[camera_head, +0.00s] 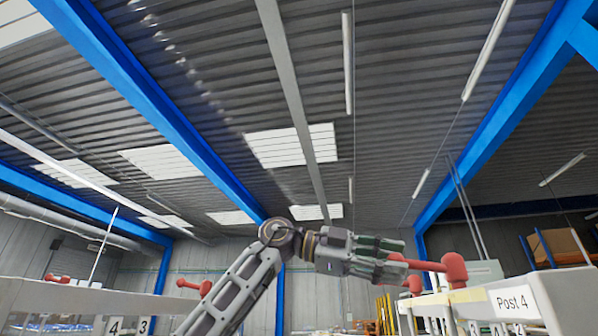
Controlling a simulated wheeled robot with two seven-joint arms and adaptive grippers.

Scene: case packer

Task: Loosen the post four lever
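The post four lever (454,270) is red. Its bar runs left from a thick upright hub at the right, above a pale frame with the label "Post 4" (512,300). My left gripper (396,258) reaches in from the lower left, with its fingers pointing right at the left end of the bar. The fingertips overlap this end, which is partly hidden by them. I cannot tell whether they are closed on the bar or only around it. My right gripper is not in view.
Another red lever (194,286) stands at the left, near a pale rail (100,301) with number labels 4 and 3. Another red part (412,284) sits just below the fingers. Blue beams and the roof fill the upper view, with open air above the gripper.

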